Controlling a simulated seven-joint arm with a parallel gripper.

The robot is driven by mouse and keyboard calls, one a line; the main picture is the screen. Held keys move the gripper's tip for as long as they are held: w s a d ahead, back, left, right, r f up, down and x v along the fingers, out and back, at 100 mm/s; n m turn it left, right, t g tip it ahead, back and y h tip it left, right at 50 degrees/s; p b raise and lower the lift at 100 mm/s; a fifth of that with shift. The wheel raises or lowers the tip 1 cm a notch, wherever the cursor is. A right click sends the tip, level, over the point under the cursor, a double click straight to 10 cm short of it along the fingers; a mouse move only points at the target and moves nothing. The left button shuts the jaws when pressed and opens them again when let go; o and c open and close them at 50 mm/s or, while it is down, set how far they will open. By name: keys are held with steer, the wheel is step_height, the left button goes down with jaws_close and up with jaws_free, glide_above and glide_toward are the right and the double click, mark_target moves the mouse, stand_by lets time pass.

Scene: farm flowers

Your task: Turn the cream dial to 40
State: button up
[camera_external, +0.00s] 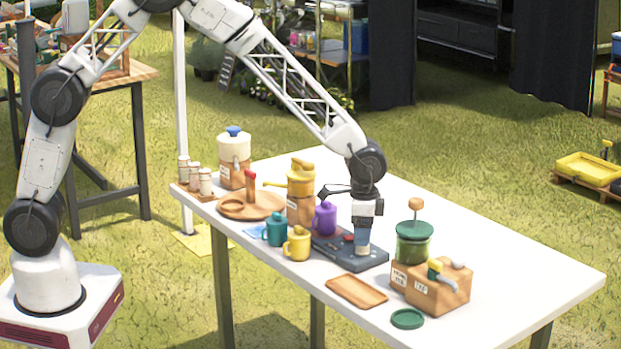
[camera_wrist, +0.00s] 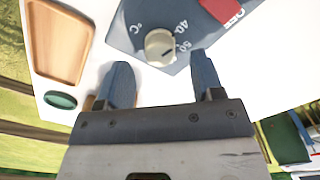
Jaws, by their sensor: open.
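The cream dial (camera_wrist: 158,43) is on a dark grey-blue control panel (camera_wrist: 125,35), between and just beyond my fingertips in the wrist view. A dark mark on the dial points toward the lower right, near or just past the printed 50; the 40 is printed above that. My gripper (camera_wrist: 161,66) is open, with one blue finger on either side of the dial's line; I cannot tell whether either touches it. In the external view, my gripper (camera_external: 362,245) points down over the right part of the panel (camera_external: 330,248), and the dial is not discernible there.
A red part (camera_wrist: 222,8) sits on the panel. A wooden tray (camera_external: 356,291), green lid (camera_external: 407,319) and wooden block (camera_external: 430,290) with a green jar (camera_external: 413,243) are nearby. Purple (camera_external: 325,218), yellow (camera_external: 297,244) and teal (camera_external: 275,231) mugs stand left. The table's right end is clear.

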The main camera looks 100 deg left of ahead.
step_height(320, 180, up, 5)
steer(key=shift+r, duration=0.1)
stand_by(0.3)
steer(key=shift+s+d+r, duration=0.1)
steer(key=shift+d+r, duration=0.05)
steer(key=shift+r, duration=0.05)
steer(key=s+d+r+t, duration=0.1)
steer(key=s+d+r, duration=0.5)
steer(key=s+r, duration=0.45)
steer(key=s+d+r, duration=0.7)
steer(key=s+r, duration=0.2)
steer(key=s, duration=0.2)
steer(key=s+d+r, duration=0.1)
steer(key=s+d, duration=0.2)
steer(key=s, duration=1)
steer(key=s+d+r+t, duration=0.1)
steer(key=s+d, duration=0.3)
steer(key=s, duration=1)
steer(key=shift+r+t, duration=0.15)
steer(key=shift+t, duration=0.15)
